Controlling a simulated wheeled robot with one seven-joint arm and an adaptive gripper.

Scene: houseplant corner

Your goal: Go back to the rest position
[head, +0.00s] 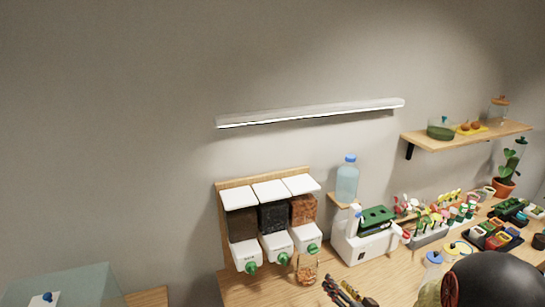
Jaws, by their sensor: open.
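My gripper is not visible in the head view. A large dark rounded shape (497,282) fills the bottom right corner close to the camera and hides part of the bench; I cannot tell for sure whether it is part of my arm. No gripper fingers can be made out, and nothing is seen being held.
A wooden bench (385,277) runs along the wall. On it are a three-bin dispenser (272,218), a glass jar (307,268), a white device (365,248) with a bottle (347,180), and a potted cactus (505,185). A shelf (465,139) hangs at right.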

